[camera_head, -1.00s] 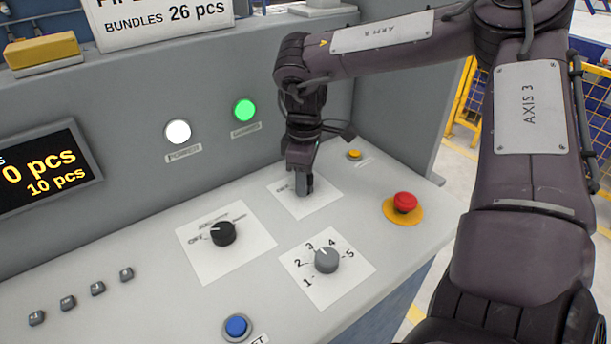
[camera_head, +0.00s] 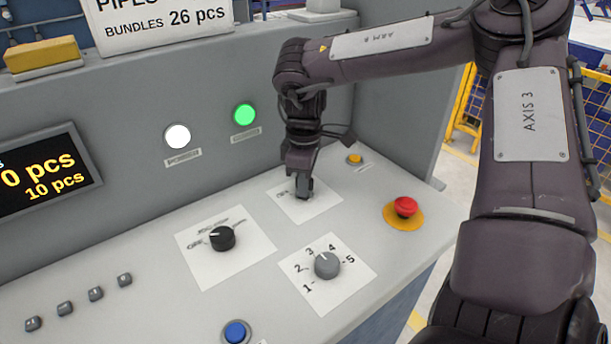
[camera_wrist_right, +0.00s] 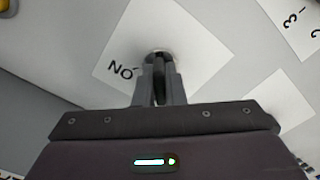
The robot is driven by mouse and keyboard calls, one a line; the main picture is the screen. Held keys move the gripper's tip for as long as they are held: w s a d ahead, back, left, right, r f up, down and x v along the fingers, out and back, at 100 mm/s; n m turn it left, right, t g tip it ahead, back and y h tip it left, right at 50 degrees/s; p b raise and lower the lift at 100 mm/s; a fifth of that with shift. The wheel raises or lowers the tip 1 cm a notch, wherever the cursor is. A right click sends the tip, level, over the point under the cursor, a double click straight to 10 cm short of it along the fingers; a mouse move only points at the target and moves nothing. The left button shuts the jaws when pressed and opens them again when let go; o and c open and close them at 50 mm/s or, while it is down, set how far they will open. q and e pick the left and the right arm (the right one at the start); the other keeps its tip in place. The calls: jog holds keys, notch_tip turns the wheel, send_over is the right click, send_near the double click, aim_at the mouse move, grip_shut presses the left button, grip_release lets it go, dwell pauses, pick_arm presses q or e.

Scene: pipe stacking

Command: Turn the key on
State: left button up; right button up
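The key (camera_wrist_right: 158,68) shows in the right wrist view as a dark upright piece in a round metal lock on a white label plate (camera_wrist_right: 118,42). "ON" lettering appears upside down on the plate's left. My right gripper (camera_head: 304,194) points down at this plate on the console. Its two narrow fingers (camera_wrist_right: 159,88) stand close together on either side of the key and appear shut on it. In the head view the fingers hide the key and most of the lock. My left gripper is not in view.
A black selector knob (camera_head: 222,238) and a grey numbered knob (camera_head: 327,265) stand nearby. A red emergency button (camera_head: 405,207) and small yellow button (camera_head: 354,159) are to the right. White (camera_head: 177,136) and green (camera_head: 244,115) lamps are lit on the back panel.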

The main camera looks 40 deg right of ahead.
grip_shut()
